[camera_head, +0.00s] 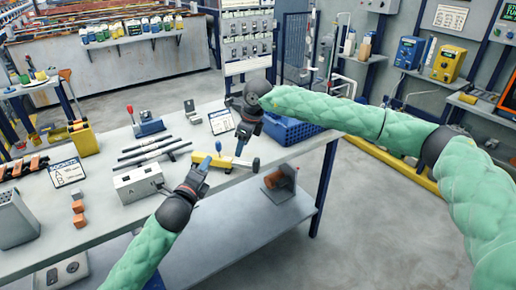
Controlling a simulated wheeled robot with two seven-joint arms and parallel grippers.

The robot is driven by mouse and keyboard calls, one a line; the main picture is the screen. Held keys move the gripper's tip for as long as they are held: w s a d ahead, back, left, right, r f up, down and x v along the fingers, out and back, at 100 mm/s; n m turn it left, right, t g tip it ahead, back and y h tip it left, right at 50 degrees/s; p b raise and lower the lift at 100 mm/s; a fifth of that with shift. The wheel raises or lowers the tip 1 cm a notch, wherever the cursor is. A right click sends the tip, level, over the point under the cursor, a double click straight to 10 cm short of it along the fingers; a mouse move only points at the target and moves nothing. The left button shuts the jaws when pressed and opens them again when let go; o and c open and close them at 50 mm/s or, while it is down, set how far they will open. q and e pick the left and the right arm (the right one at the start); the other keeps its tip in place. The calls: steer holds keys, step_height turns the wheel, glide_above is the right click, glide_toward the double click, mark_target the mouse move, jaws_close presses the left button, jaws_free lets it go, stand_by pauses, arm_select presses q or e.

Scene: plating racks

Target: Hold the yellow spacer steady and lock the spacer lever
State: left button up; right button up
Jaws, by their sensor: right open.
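The yellow spacer (216,161) lies near the front edge of the grey workbench (110,217). A blue-knobbed lever (218,147) stands up from it. My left gripper (202,164) is at the spacer's left end, its fingers overlapping the yellow body. Whether they are closed on it is too small to tell. My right gripper (239,150) is open and points down just right of the lever, over a grey bar with a yellow end (255,163). It hides part of the bar.
A blue crate (290,131) is behind my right gripper. A small sign (221,121) stands behind the spacer. A lower shelf (240,222) holds a brown part (279,178). The floor at right is clear.

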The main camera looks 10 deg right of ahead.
mark_target(258, 160)
steer(key=d+h, duration=0.1)
steer(key=s+d+g+h, duration=0.1)
steer(key=d, duration=0.1)
steer(key=s+d+h, duration=0.1)
steer(key=shift+d+f, duration=0.35)
steer(key=shift+f, duration=3.95)
jaws_close()
